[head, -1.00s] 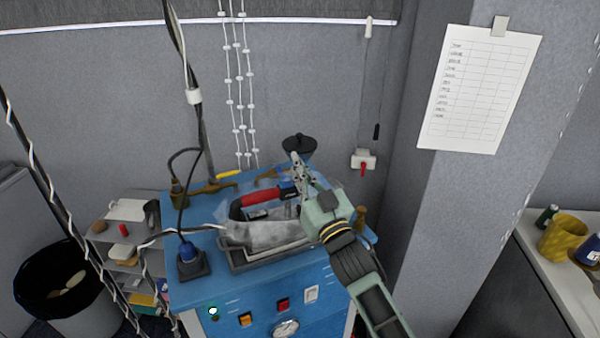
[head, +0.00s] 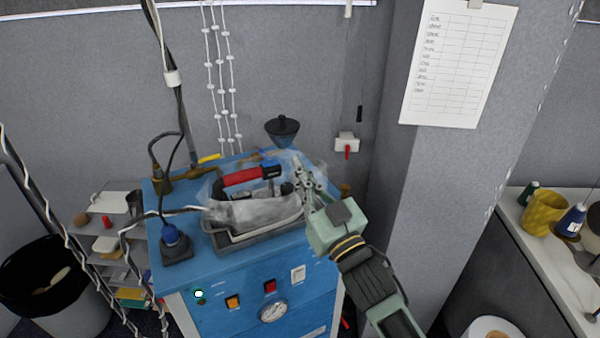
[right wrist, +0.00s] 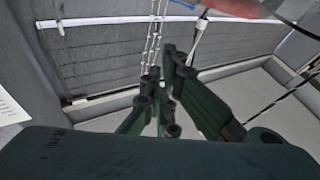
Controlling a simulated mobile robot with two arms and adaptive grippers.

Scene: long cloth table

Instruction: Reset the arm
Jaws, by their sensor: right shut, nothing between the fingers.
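My right gripper (head: 309,172) is in the head view, its arm coming up from the lower right. Its fingers are together and empty, close to the right of the iron (head: 255,212) with a red and black handle. The iron sits in a grey tray (head: 240,243) on the blue cabinet (head: 220,265). In the right wrist view my gripper fingers (right wrist: 160,100) point toward the wall, with part of the red handle (right wrist: 235,7) at the top edge. I cannot tell whether the gripper touches the iron. My left gripper is not in view.
A dark funnel-shaped thing (head: 283,130) stands at the cabinet's back. A blue-topped black device (head: 174,245) with a cord is at its left. A black bin (head: 35,275) and shelf (head: 108,245) stand left. A pillar (head: 440,190) and a counter (head: 560,250) are at right.

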